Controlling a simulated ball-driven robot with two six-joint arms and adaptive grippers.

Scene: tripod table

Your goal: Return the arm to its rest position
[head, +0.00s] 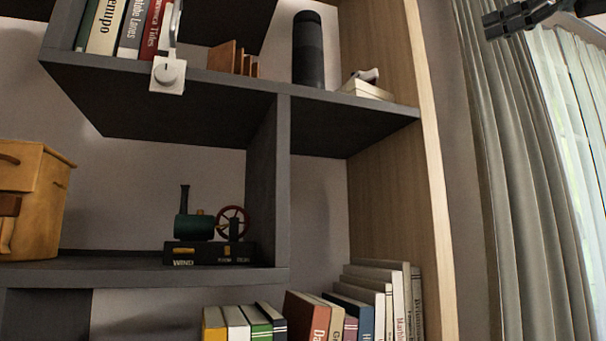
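My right gripper (497,22) shows at the top right edge, dark and partly cut off by the frame. It is in front of the grey curtain (530,150), to the right of the shelf unit. I see nothing held in it, but the fingers are seen too obliquely to tell whether they are open or shut. My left gripper and arm are not in view.
A dark shelf unit (180,105) with a wooden side panel (395,180) fills the left and middle. It holds books (105,25), a black cylinder (308,50), a model steam engine (205,228) and a wooden box (35,200). A white clamp-like device (168,76) hangs at the upper shelf edge.

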